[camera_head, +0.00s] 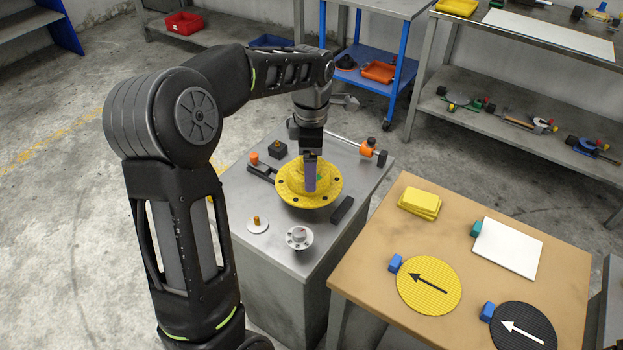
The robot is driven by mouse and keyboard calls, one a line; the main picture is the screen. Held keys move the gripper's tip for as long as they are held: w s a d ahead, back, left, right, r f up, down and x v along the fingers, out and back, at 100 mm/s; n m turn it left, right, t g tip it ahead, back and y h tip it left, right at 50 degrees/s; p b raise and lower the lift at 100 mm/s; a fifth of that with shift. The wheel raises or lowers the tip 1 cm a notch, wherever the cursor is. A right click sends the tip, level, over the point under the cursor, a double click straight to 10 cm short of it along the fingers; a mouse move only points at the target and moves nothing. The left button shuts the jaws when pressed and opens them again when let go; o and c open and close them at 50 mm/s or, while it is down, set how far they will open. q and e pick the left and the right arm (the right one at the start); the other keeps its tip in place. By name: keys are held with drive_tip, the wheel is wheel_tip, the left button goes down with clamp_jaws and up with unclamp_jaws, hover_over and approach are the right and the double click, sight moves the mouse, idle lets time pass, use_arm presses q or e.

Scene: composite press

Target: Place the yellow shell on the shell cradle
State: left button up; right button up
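A round yellow flanged shell (290,190), with a raised middle and dark holes around its rim, lies flat on top of the grey metal cabinet. I cannot make out a separate shell cradle; whatever is under the shell is hidden. My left arm comes in from the left and bends down over the cabinet. My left gripper (310,182) points straight down at the raised middle of the shell, its fingertips at or very near it. The fingers are seen edge-on, so I cannot tell whether they are open or shut on it. My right gripper is out of view.
The grey cabinet (262,282) also bears a knob (299,237), a small disc with a brass pin (257,225), a dark block (342,209) and an orange-ended rod (367,149). A tan table (380,295) with yellow, white and black sheets stands at right.

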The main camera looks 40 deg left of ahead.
use_arm(q)
drive_tip(key=shift+f, duration=2.5)
drive_tip(key=shift+f, duration=0.1)
drive_tip(key=o, duration=1.5)
wheel_tip(320, 180, up, 12)
drive_tip(key=shift+r, duration=0.15)
